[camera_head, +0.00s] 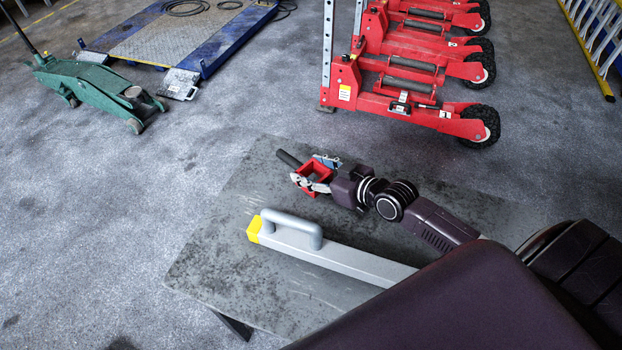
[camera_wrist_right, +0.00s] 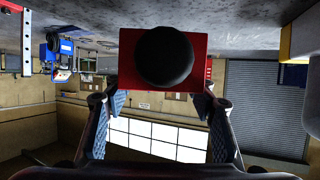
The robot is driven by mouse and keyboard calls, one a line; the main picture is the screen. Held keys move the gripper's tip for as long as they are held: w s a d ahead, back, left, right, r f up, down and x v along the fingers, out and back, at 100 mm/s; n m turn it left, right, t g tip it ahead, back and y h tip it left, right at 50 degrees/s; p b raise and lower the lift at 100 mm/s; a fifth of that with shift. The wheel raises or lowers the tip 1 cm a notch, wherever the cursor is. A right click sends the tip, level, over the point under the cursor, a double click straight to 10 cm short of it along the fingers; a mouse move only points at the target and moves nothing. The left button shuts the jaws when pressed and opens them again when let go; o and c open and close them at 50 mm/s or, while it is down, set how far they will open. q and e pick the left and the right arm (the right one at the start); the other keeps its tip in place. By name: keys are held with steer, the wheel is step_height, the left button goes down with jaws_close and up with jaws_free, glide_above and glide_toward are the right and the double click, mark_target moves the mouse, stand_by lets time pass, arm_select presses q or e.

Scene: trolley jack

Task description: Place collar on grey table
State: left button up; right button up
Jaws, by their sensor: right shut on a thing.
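The red collar (camera_head: 303,171) is a square block with a dark rod-like handle pointing to the upper left. My right gripper (camera_head: 318,184) is shut on it, over the grey table (camera_head: 215,245). In the right wrist view the collar (camera_wrist_right: 126,60) sits between the fingertips of my right gripper (camera_wrist_right: 160,95), with the round black end of the handle facing the camera. I cannot tell whether the collar touches the tabletop or is slightly above it. My left gripper is not in view.
A grey bar with a yellow end and a handle (camera_head: 290,224) lies on the table in front of my right gripper. Red wheeled lifting units (camera_head: 400,90) stand behind. A green trolley jack (camera_head: 95,85) and a blue ramp (camera_head: 180,35) are at the back left. The table's left part is bare.

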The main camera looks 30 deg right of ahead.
steer(key=shift+w+f, duration=0.1)
steer(key=shift+f, duration=1.9)
steer(key=shift+f+b, duration=0.1)
steer(key=shift+b, duration=0.2)
steer(key=o, duration=1.7)
steer(key=shift+f, duration=0.1)
steer(key=v, duration=1.1)
steer(key=shift+f, duration=0.1)
steer(key=shift+s+d+r, duration=0.15)
steer(key=shift+s+r, duration=0.2)
steer(key=shift+s, duration=0.25)
